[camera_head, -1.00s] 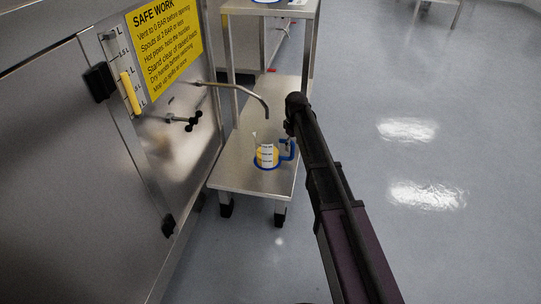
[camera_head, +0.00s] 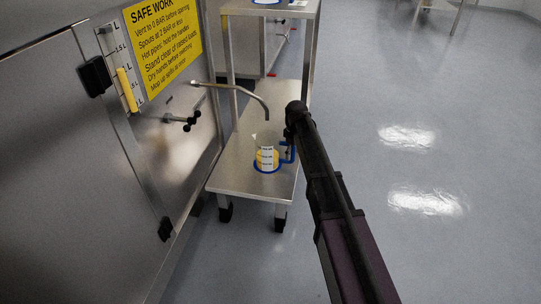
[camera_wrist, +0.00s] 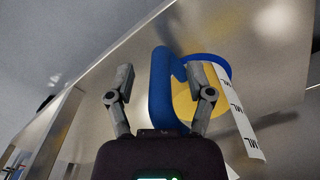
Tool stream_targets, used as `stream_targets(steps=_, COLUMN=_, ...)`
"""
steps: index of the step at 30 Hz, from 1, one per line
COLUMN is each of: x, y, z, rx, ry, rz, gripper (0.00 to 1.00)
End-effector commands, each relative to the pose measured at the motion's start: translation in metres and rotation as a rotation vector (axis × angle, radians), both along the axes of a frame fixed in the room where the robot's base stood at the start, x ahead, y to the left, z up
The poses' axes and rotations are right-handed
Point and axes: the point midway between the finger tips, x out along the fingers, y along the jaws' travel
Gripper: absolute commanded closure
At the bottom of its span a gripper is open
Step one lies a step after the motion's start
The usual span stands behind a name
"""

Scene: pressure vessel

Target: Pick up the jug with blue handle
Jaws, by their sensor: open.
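The jug (camera_head: 266,157) has a blue handle (camera_head: 286,152), a blue base ring, yellow contents and a white label with markings. It stands upright on the low steel table (camera_head: 232,180). My gripper (camera_head: 289,133) is at the jug's handle side, partly hidden by my arm in the head view. In the wrist view my gripper (camera_wrist: 163,88) is open, and the blue handle (camera_wrist: 160,85) lies between its two fingers. The right finger overlaps the yellow jug body (camera_wrist: 186,103) in the picture. I cannot tell whether either finger touches the handle.
A bent steel spout (camera_head: 235,87) reaches out from the vessel wall (camera_head: 60,150) above the table, left of my gripper. A black valve handle (camera_head: 182,121) sticks out below it. An upper shelf (camera_head: 262,10) stands behind. Open floor (camera_head: 420,150) lies to the right.

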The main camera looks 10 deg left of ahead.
Motion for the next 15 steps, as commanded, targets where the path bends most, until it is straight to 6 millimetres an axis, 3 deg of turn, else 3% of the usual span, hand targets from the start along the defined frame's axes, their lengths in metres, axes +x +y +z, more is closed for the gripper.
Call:
stream_targets(steps=3, x=0.0, y=0.0, z=0.0, rx=0.0, ry=0.0, rz=0.0, gripper=0.32)
stream_targets(steps=10, x=0.0001, y=-0.0001, z=0.0, rx=0.0, ry=0.0, rz=0.0, gripper=1.0)
stream_targets(steps=15, x=0.0, y=0.0001, z=0.0, rx=0.0, ry=0.0, rz=0.0, gripper=1.0)
